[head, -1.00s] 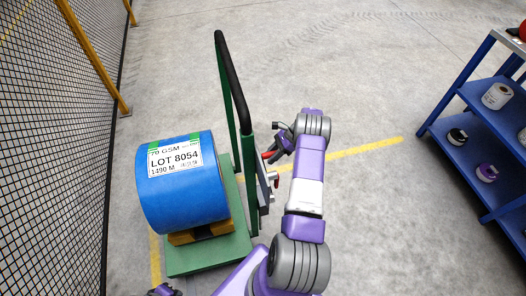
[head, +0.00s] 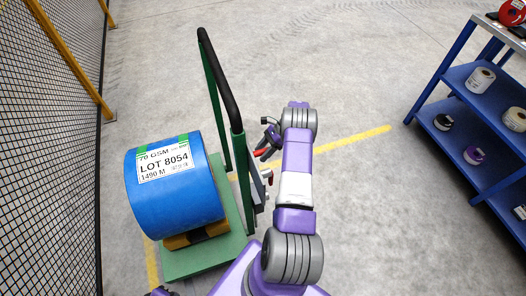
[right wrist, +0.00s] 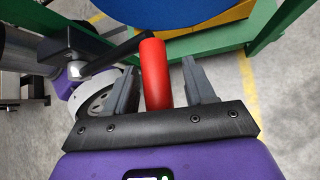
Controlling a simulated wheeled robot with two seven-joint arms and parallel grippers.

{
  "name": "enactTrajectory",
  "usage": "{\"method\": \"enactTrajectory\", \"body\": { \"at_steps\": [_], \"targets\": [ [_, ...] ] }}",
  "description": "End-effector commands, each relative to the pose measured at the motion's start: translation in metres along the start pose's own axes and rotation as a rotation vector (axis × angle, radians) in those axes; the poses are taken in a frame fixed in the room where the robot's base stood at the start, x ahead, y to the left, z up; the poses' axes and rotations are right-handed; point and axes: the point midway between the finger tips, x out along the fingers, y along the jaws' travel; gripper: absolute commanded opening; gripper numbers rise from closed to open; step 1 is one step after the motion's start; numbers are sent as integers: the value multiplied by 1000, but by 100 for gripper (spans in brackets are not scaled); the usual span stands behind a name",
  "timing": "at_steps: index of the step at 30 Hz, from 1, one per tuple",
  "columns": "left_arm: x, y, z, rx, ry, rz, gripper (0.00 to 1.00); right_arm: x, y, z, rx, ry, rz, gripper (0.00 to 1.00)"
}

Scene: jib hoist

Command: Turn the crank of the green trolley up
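The green trolley (head: 210,256) stands left of my right arm, with a black-topped push frame and a blue roll (head: 175,187) labelled LOT 8054 on its deck. Its crank has a red handle (head: 262,152) on the side toward my arm. In the right wrist view the red handle (right wrist: 155,75) stands between the two grey fingers, nearer the left one, and a black crank arm (right wrist: 112,55) runs left from it to a hub. My right gripper (right wrist: 162,85) is open around the handle. Only a dark and purple bit of my left arm shows at the bottom edge.
A blue shelf rack (head: 470,115) with several small rolls stands at the right. A mesh fence (head: 50,150) with yellow posts runs along the left. The grey floor between trolley and rack is clear, crossed by a yellow line (head: 360,138).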

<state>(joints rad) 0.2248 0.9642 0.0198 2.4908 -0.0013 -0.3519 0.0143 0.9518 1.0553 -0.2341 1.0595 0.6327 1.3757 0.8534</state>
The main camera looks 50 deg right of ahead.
Motion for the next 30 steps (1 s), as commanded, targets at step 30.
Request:
{"method": "enactTrajectory", "body": {
  "at_steps": [30],
  "targets": [
    [-9,4,0,0,0,0,0,-76,0,0,1,0,1,54]
  ]
}}
